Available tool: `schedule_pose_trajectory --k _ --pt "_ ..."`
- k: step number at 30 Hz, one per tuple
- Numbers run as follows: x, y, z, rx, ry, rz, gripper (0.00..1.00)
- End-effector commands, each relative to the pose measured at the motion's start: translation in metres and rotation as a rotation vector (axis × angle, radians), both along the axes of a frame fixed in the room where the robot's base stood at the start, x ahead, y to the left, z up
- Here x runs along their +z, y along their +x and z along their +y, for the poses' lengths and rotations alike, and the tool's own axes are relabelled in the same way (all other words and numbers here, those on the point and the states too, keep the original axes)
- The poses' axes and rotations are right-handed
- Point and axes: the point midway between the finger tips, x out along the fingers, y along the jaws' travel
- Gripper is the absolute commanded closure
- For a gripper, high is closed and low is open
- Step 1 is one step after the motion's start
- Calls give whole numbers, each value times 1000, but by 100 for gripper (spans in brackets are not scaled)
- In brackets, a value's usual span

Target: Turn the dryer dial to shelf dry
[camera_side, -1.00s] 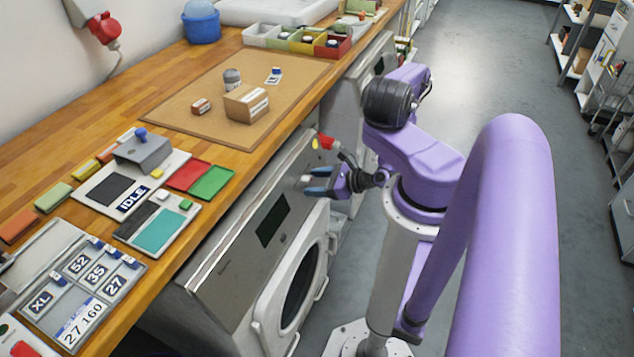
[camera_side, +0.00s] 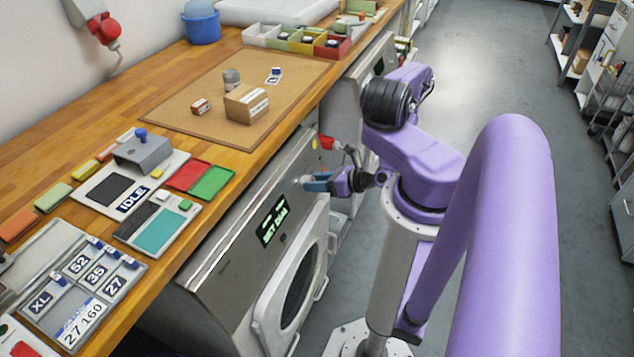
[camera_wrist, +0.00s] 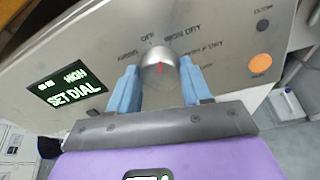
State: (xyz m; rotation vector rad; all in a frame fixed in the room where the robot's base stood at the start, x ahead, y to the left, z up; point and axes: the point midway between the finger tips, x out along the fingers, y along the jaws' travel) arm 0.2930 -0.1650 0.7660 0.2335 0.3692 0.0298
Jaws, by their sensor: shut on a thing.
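The dryer (camera_side: 233,245) stands under the bench with its sloped control panel facing my arm. Its silver round dial (camera_wrist: 158,78), with a short red mark, shows in the wrist view. The mark runs nearly upright in that picture; I cannot tell for sure which label it points at. Labels around the dial include OFF and IRON DRY; others are blurred or partly hidden by my fingers. My gripper (camera_wrist: 158,70) is shut on the dial, one blue finger on each side. The dryer display (camera_wrist: 66,91) is lit and reads SET DIAL, with HIGH above.
An orange button (camera_wrist: 260,62) sits on the panel right of the dial. A red and yellow fitting (camera_side: 325,142) is close above my gripper in the side view. The wooden bench (camera_side: 95,130) edge runs above the dryer. The floor (camera_side: 500,70) behind my arm is clear.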

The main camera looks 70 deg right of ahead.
Motion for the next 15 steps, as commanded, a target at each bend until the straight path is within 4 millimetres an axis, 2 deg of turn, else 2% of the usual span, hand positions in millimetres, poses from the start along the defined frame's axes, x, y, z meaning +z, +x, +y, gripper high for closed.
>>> schedule_pose_trajectory --k 15 --pt "-2 -1 -2 -150 470 0 82"
